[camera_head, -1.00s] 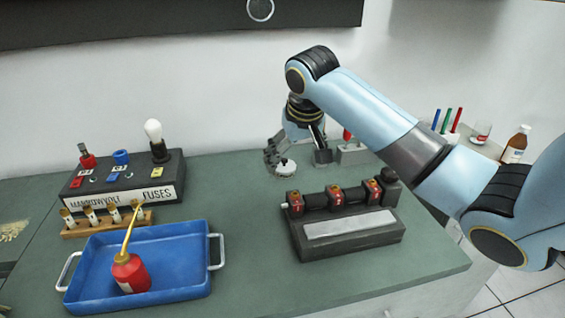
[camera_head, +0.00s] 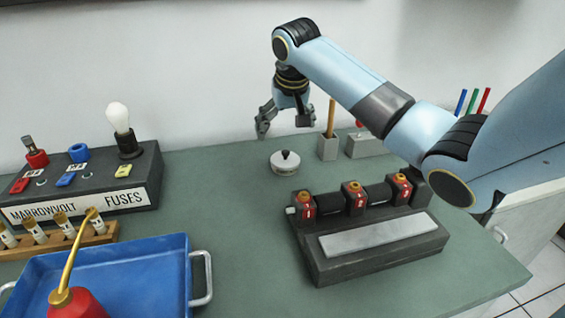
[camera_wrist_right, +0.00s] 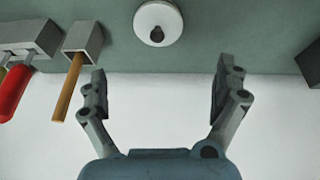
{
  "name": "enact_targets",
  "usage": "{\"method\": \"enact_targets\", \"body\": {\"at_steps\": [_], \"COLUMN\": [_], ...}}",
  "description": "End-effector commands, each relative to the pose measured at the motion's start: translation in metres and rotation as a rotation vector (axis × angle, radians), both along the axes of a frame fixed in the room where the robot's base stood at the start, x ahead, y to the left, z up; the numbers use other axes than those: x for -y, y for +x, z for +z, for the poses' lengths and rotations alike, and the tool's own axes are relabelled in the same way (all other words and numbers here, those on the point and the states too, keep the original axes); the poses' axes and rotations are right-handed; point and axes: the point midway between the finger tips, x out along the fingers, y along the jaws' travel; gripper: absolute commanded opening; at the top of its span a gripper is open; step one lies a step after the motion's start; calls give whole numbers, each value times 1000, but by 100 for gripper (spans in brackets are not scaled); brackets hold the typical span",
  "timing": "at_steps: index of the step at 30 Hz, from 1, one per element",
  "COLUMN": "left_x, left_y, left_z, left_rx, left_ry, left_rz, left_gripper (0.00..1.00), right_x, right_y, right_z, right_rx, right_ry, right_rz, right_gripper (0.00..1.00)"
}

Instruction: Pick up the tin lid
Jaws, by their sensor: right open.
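The tin lid (camera_head: 285,161) is a small round pale disc with a dark knob, lying on the green bench near its back edge. It also shows in the right wrist view (camera_wrist_right: 157,23), at the top centre, beyond the fingertips and roughly in line with the gap between them. My right gripper (camera_head: 283,130) is open and empty above and behind the lid, apart from it. Its two spread fingers show in the wrist view (camera_wrist_right: 157,88) with nothing between them. My left gripper is not in view.
A grey holder (camera_head: 327,148) with a wooden stick stands just right of the lid. A dark machine with red blocks (camera_head: 370,238) lies in front. A fuse box (camera_head: 85,190) and a blue tray (camera_head: 175,270) are at left. Bench left of the lid is clear.

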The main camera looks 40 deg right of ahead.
Motion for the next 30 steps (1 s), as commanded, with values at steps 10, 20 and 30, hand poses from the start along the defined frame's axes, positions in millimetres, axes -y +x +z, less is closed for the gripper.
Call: {"method": "enact_targets", "body": {"at_steps": [10, 20, 30], "left_x": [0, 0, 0], "left_y": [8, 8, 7], "left_z": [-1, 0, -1], "left_rx": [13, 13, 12], "left_ry": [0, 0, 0], "left_rz": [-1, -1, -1], "left_gripper": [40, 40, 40], "right_x": [10, 17, 20], "right_y": [15, 24, 28], "right_z": [-45, -87, -96], "right_rx": [0, -3, 0], "right_ry": [1, 1, -1], "right_rz": [0, 0, 2], "right_gripper": [99, 99, 99]}}
